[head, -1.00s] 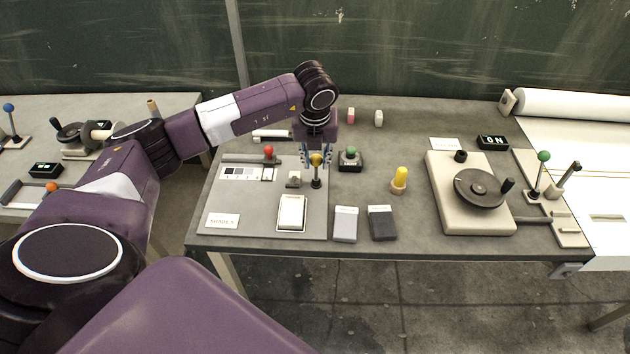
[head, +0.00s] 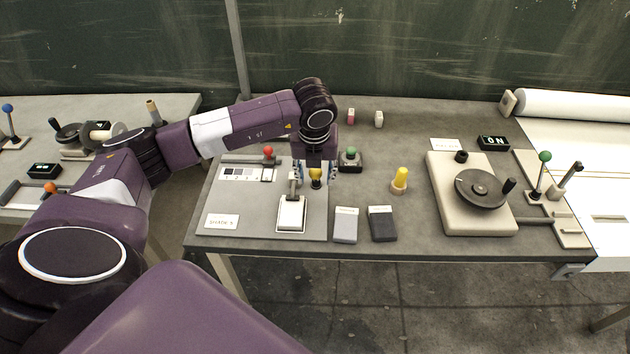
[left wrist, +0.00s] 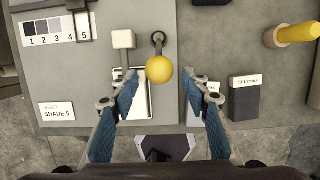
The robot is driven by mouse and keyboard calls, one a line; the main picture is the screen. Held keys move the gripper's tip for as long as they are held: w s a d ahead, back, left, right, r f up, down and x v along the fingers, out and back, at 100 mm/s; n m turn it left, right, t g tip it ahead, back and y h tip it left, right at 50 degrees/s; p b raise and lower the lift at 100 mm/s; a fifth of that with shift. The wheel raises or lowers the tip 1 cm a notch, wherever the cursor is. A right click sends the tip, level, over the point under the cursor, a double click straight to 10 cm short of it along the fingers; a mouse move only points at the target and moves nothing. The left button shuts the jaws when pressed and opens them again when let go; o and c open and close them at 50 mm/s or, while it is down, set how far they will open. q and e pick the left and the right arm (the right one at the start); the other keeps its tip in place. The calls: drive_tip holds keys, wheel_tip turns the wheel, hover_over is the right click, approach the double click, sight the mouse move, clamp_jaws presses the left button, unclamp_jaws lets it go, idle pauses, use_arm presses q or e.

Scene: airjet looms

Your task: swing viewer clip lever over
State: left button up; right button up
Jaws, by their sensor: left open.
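The clip lever with a yellow ball knob (head: 316,174) stands on the grey panel beside the viewer, leaning toward the front edge. In the left wrist view its knob (left wrist: 159,69) lies between the fingers, with a gap on each side. The viewer (head: 291,214) is a pale framed plate; the clip (head: 293,184) reaches down to its back edge. In the left wrist view the clip's square block (left wrist: 123,40) is left of the lever. My left gripper (head: 317,173) is open, pointing down around the knob. It partly hides the lever's stem in the head view. My right gripper is not in view.
A red-knobbed slider (head: 268,152) on a numbered grey scale is at the back left. A green button (head: 350,155) and a yellow peg (head: 400,178) stand to the right. Two small boxes, light (head: 345,225) and dark (head: 382,223), lie at the front.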

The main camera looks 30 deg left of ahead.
use_arm(q)
drive_tip(key=shift+w+a+r+p+v, duration=0.2)
drive_tip(key=shift+p+v, duration=0.35)
drive_tip(key=shift+v, duration=0.6)
drive_tip(key=shift+w+a+f+p+v, duration=0.1)
drive_tip(key=shift+w+p+v, duration=0.15)
drive_tip(key=shift+p+v, duration=0.6)
drive_tip(key=shift+w+a+r+p+v, duration=0.1)
drive_tip(key=shift+w+p+v, duration=0.2)
drive_tip(key=shift+v, duration=1.1)
